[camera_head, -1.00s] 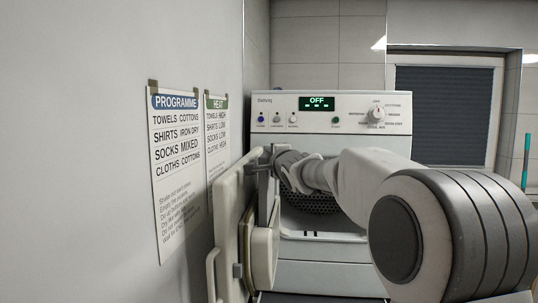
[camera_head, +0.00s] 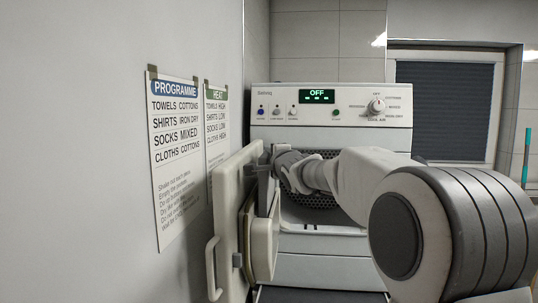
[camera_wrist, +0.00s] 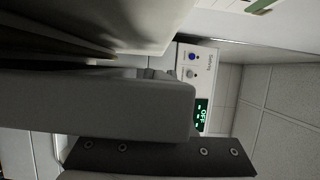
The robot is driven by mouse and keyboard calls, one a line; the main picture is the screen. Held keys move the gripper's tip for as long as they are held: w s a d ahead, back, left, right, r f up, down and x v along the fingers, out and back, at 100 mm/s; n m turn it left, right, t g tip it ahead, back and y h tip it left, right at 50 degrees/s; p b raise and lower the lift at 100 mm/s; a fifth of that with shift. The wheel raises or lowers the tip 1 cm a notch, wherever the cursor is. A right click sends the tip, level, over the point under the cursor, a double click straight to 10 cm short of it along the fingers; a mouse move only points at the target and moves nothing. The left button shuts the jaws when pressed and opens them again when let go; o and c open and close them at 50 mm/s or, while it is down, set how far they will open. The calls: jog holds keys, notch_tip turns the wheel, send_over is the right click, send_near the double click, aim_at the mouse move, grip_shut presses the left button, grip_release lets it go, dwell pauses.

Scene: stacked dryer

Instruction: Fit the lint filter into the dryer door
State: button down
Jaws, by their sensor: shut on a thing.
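The white dryer door (camera_head: 228,215) stands open at the left of the dryer (camera_head: 340,274), with its inner side turned right. My gripper (camera_head: 264,164) is at the top of the door's inner edge, seen nearly end-on. It is shut on a grey, thin part, taken to be the lint filter (camera_head: 263,192), which hangs down beside the door. Whether the filter sits in a slot of the door is hidden. In the wrist view a large grey slab and a dark strip with several screws fill the lower left; I cannot tell which is filter and which is finger.
The grey wall with two notice sheets (camera_head: 178,160) is close on the left of the door. The dryer's control panel (camera_head: 340,105) reads OFF. The dark drum opening (camera_head: 318,200) is partly behind my arm. A raised round inner panel (camera_head: 262,245) sticks out from the door.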

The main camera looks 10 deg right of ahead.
aim_at(271, 187)
jog(key=shift+f+b, duration=3.05)
jog(key=shift+f, duration=1.05)
jog(key=c, duration=0.7)
grip_release()
jog(key=shift+f, duration=0.1)
jog(key=shift+f, duration=0.1)
jog(key=shift+s, duration=0.1)
